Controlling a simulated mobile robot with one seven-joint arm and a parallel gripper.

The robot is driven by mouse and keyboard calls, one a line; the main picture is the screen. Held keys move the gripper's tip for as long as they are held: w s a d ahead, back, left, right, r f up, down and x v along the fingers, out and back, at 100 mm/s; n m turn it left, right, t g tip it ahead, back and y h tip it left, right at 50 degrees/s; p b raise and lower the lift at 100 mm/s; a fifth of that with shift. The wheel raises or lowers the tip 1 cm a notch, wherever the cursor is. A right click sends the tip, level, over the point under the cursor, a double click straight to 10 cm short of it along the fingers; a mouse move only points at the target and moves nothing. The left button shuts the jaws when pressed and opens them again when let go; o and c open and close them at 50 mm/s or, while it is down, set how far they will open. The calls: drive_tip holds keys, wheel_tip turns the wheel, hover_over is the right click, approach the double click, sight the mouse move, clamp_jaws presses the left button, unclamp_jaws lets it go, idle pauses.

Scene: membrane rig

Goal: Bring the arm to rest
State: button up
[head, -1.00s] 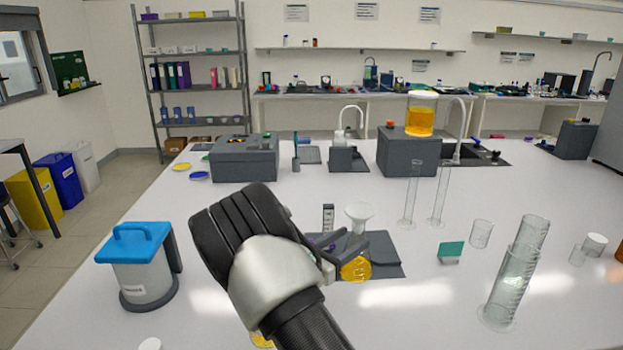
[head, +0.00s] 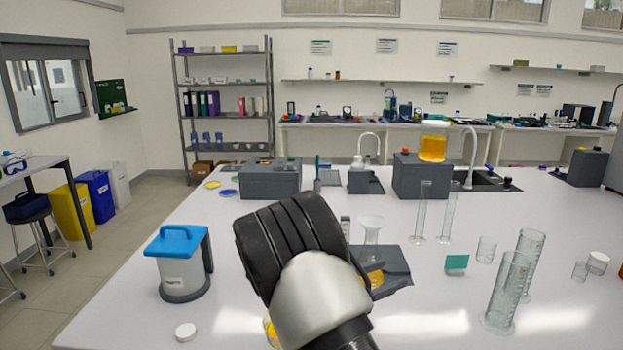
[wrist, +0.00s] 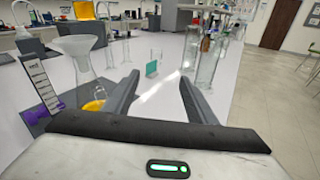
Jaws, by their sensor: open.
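My gripper (wrist: 158,98) shows in the wrist view with its two dark fingers wide apart and nothing between them. It is above the white bench (head: 120,310). In the head view my wrist and forearm cover the fingers. A glass funnel (head: 371,228) stands on a dark grey rig base (head: 398,268) just right of my wrist, with a yellow round part (head: 375,277) low beside it. In the wrist view the funnel (wrist: 78,48) and a dark scaled post (wrist: 42,84) stand left of the left finger. They look apart from the gripper.
A blue-lidded container (head: 180,262) and a white cap (head: 185,331) are on the left. Tall glass cylinders (head: 507,290), a teal card (head: 456,262) and small beakers (head: 486,250) stand on the right. Grey units (head: 270,180) line the back. The bench's left front is mostly bare.

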drive_tip(key=s+d+r+m+g+y+p, duration=0.1)
drive_tip(key=s+d+r+m+g+y, duration=0.2)
drive_tip(key=s+r+m, duration=0.4)
drive_tip(key=s+d+r+m+g+y+p, duration=0.15)
drive_tip(key=s+d+m+g, duration=0.3)
drive_tip(key=s, duration=0.55)
drive_tip(key=s+a+r+m+t+y+p, duration=0.1)
drive_tip(key=s+a+r+m+t+y, duration=0.1)
drive_tip(key=s+a+r+m+y, duration=0.3)
drive_tip(key=s+a+r+m+t+y+p, duration=0.1)
drive_tip(key=s+a+r+m+y, duration=0.4)
drive_tip(key=s, duration=0.6)
drive_tip(key=shift+s+a+m+t, duration=0.4)
drive_tip(key=shift+a+m+t, duration=0.35)
